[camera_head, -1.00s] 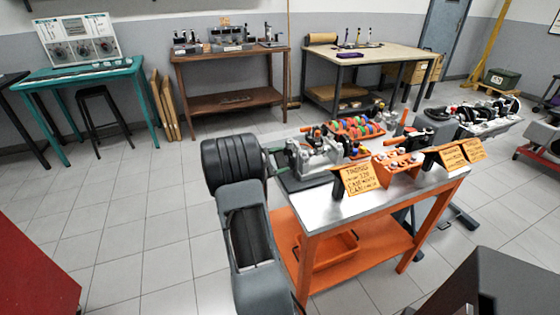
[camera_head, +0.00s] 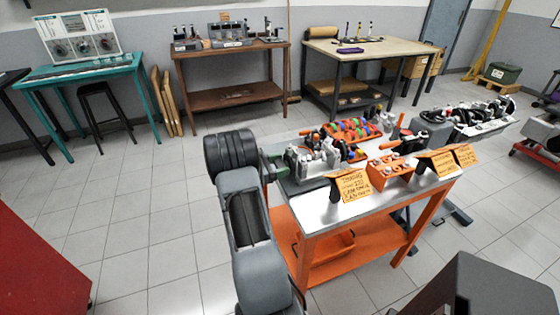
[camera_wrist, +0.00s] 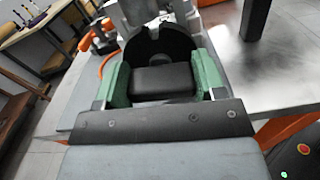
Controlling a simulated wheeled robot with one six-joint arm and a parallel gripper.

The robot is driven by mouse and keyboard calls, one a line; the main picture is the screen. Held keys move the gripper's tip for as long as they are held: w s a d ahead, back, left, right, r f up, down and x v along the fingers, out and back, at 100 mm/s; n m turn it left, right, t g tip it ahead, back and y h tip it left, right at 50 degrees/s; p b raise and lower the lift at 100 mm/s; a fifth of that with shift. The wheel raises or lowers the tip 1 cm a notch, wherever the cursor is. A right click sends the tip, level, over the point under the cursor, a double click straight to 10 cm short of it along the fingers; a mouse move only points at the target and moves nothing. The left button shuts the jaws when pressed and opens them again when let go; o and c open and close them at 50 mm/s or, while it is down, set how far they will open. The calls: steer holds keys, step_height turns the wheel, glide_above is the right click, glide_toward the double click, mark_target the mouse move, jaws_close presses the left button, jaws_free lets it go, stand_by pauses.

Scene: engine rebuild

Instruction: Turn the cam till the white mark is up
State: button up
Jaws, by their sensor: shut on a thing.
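In the wrist view my gripper (camera_wrist: 162,62) has its green fingers on both sides of a dark round disc, which I take to be the cam (camera_wrist: 150,42). The fingers are shut on it. A black block fills the space between the fingers in front of the disc and hides its lower part. No white mark shows on the visible part. In the head view my gripper (camera_head: 273,165) reaches the left end of a grey metal fixture (camera_head: 312,160) on the steel-topped bench (camera_head: 335,217). The cam cannot be made out there.
Orange signs (camera_head: 352,186) stand along the bench's front edge beside an orange block (camera_head: 390,172). A tray of coloured rings (camera_head: 350,130) lies behind the fixture. A grey engine part (camera_head: 470,120) stands at right.

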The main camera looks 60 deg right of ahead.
steer(key=shift+r+n+p, duration=0.1)
steer(key=shift+n+p, duration=0.3)
steer(key=shift+n, duration=0.1)
steer(key=o, duration=0.9)
steer(key=b+v, duration=0.1)
steer(key=v, duration=1.2)
steer(key=shift+w+a, duration=0.25)
steer(key=shift+w, duration=0.1)
